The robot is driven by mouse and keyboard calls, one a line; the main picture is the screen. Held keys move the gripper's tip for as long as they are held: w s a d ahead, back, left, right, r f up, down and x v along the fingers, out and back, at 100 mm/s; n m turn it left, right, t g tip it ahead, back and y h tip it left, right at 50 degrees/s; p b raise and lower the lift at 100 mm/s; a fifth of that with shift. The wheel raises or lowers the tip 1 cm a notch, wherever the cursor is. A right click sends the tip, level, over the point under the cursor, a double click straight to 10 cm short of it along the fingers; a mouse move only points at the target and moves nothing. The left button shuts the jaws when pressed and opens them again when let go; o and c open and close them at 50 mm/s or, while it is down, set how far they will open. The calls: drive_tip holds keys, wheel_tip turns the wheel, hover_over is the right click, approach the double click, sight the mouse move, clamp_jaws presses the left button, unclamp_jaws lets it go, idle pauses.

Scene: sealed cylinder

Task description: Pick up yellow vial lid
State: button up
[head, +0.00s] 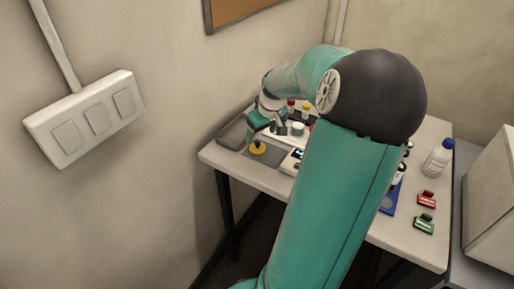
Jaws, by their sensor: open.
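The yellow vial lid (258,148) lies on a grey area at the left end of the white table, seen in the head view. My gripper (262,132) is just above the lid, its fingers pointing down toward it. The gripper is open, and the lid appears to rest below the fingers rather than in them. The fingertips are small in this view, so the exact gap to the lid is hard to tell.
The white table (270,182) carries a small device (291,160) right of the lid, small red- and yellow-topped items behind, a blue-capped bottle (438,158), a red clip-like item (427,199) and a green one (424,224). My arm hides the table's middle. A wall stands close on the left.

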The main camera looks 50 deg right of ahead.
sight(258, 143)
drive_tip(key=x, duration=0.5)
drive_tip(key=shift+a+f, duration=0.15)
drive_tip(key=shift+f, duration=0.25)
drive_tip(key=shift+c, duration=0.5)
drive_tip(key=c, duration=1)
